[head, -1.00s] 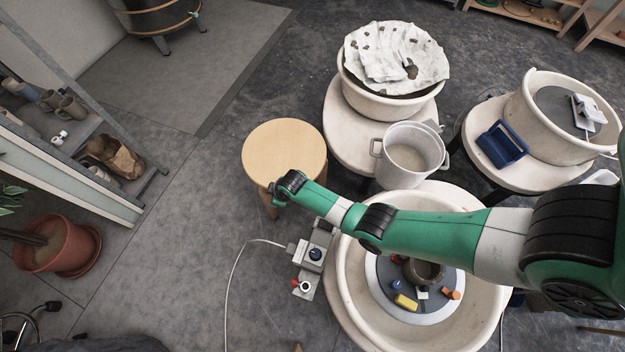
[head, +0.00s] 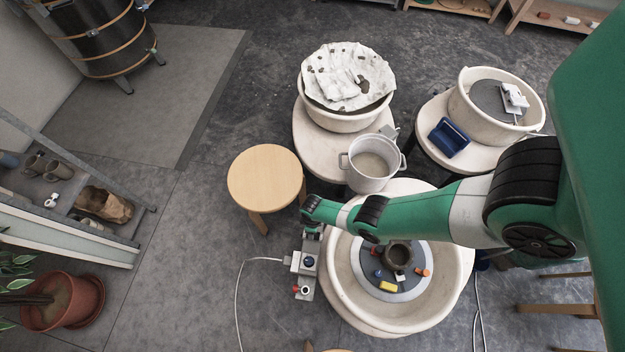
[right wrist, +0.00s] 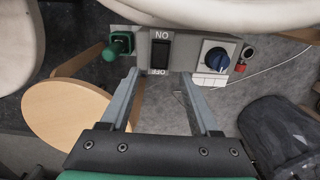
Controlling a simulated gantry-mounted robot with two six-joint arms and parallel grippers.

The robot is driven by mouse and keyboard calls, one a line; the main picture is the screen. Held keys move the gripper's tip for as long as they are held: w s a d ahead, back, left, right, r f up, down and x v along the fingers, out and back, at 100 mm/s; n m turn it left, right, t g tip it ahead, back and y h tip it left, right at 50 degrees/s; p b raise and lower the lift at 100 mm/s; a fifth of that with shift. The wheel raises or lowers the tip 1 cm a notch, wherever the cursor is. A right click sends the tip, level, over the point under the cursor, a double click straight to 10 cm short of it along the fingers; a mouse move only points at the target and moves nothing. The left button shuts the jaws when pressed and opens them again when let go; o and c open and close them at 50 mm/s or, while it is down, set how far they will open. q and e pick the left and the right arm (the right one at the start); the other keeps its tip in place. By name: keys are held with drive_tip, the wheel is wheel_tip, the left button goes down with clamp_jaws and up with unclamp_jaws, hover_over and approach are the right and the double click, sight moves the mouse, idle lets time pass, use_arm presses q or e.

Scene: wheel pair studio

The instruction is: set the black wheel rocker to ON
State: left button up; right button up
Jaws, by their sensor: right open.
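The black rocker (right wrist: 159,56) is set in a grey control box (right wrist: 187,46) in the right wrist view, with an ON label at its far end and an OFF label at its near end. I cannot tell which end is pressed in. My right gripper (right wrist: 160,74) is open and empty, its two fingers apart at the box's near side, the rocker lying between their lines just beyond the tips. In the head view the box (head: 304,264) stands left of the wheel basin, and my right arm's end partly hides its far part. My left gripper is not in view.
A round wooden stool (head: 266,177) stands behind the box. The white wheel basin (head: 345,300) is right of it.

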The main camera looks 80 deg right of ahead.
wheel_tip(320, 180, down, 7)
drive_tip(key=b, duration=0.5)
drive_tip(key=shift+f, duration=0.2)
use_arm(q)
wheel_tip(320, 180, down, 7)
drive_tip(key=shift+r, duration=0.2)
use_arm(e)
clamp_jaws()
